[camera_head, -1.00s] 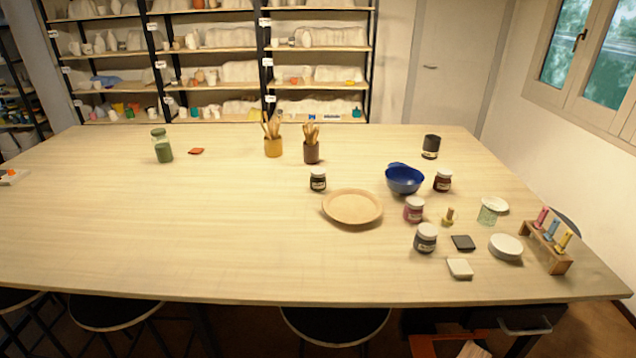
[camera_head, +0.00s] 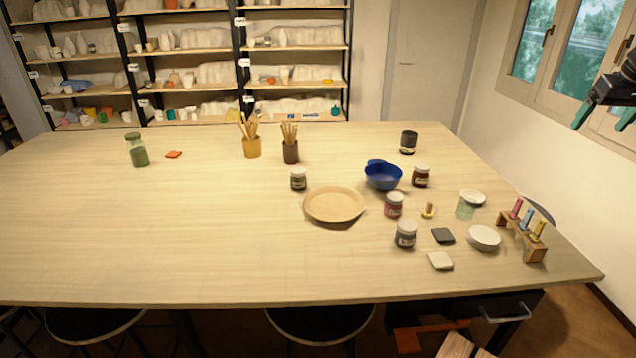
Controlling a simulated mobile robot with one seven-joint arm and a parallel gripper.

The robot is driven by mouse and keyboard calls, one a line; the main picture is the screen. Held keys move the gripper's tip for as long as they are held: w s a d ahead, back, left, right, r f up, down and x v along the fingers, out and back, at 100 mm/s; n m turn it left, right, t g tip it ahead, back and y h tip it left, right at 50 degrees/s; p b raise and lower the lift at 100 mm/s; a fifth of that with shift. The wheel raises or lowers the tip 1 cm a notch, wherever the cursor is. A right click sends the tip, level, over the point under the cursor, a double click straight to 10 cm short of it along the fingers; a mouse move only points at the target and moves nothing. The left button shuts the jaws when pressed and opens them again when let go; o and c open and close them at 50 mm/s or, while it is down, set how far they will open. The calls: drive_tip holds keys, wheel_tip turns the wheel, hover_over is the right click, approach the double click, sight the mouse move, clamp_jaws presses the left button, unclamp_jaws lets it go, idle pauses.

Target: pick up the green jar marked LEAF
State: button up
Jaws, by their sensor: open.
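A small jar (camera_head: 298,180) with dark green content, a pale lid and a white label stands upright on the table, left of and behind the tan plate. Its label is too small to read, so I cannot confirm LEAF. A taller green glass jar (camera_head: 138,152) stands at the back left; I see no label on it. Other labelled jars are dark red (camera_head: 421,176), pink-red (camera_head: 394,206) and grey-blue (camera_head: 405,235). My gripper (camera_head: 603,119) is at the upper right edge, open and empty, with green-tipped fingers, far from these jars.
The tan plate (camera_head: 334,204) and blue bowl (camera_head: 383,176) stand right of the small green jar. Brush pots (camera_head: 290,152) (camera_head: 252,147) stand behind it. The table's left and front are clear.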

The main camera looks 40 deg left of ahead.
drive_tip(key=w+a+f+n+y, duration=0.1)
drive_tip(key=w+a+n, duration=0.15)
drive_tip(key=a, duration=0.85)
drive_tip(key=w+a+f+n, duration=0.1)
drive_tip(key=w+a, duration=0.2)
drive_tip(key=a, duration=0.9)
drive_tip(key=n+g+y, duration=0.1)
drive_tip(key=n+g, duration=0.3)
drive_tip(key=n, duration=0.4)
hover_over(299, 170)
drive_tip(key=d, duration=0.3)
wheel_tip(299, 170, down, 24)
drive_tip(key=r, duration=0.1)
drive_tip(key=x, duration=0.6)
drive_tip(key=shift+w, duration=0.2)
drive_tip(key=shift+s+f, duration=0.1)
drive_tip(key=shift+f, duration=0.4)
drive_tip(key=x, duration=0.4)
drive_tip(key=shift+s, duration=0.15)
